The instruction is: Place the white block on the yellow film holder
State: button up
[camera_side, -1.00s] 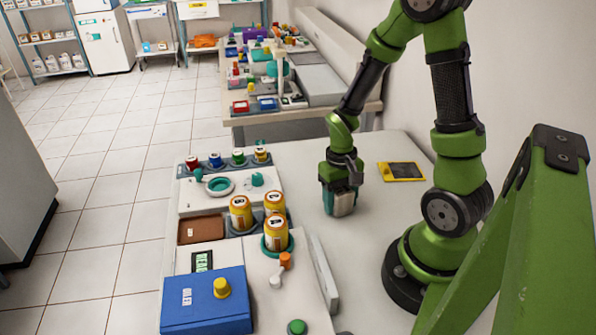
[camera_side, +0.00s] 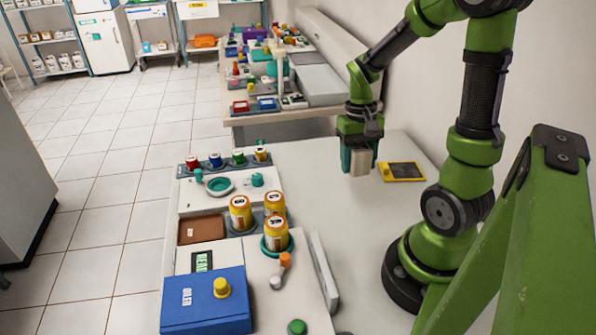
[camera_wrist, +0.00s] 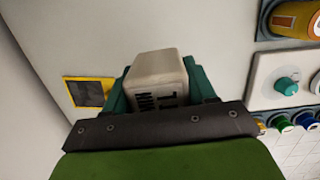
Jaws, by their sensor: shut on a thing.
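My gripper (camera_side: 359,160) is shut on the white block (camera_side: 361,162), with its teal fingers on either side of it. The block hangs upright above the white table, just left of the yellow film holder in the side view. In the wrist view the white block (camera_wrist: 158,82) shows dark lettering on its face between the fingers (camera_wrist: 160,85). The yellow film holder (camera_side: 384,172) lies flat on the table, with a dark rectangular panel. It also shows in the wrist view (camera_wrist: 68,98), left of the block and apart from it.
The wall is close behind the film holder. The table in front of the holder is clear.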

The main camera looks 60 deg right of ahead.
jog(key=s+d+f, duration=0.1)
jog(key=s+d, duration=0.4)
jog(key=d, duration=0.7)
jog(key=n, duration=0.4)
send_over(403, 171)
notch_tip(403, 171, down, 8)
jog(key=shift+w+r, duration=0.15)
jog(key=shift+r, duration=0.1)
jog(key=shift+f, duration=0.15)
jog(key=o, duration=0.8)
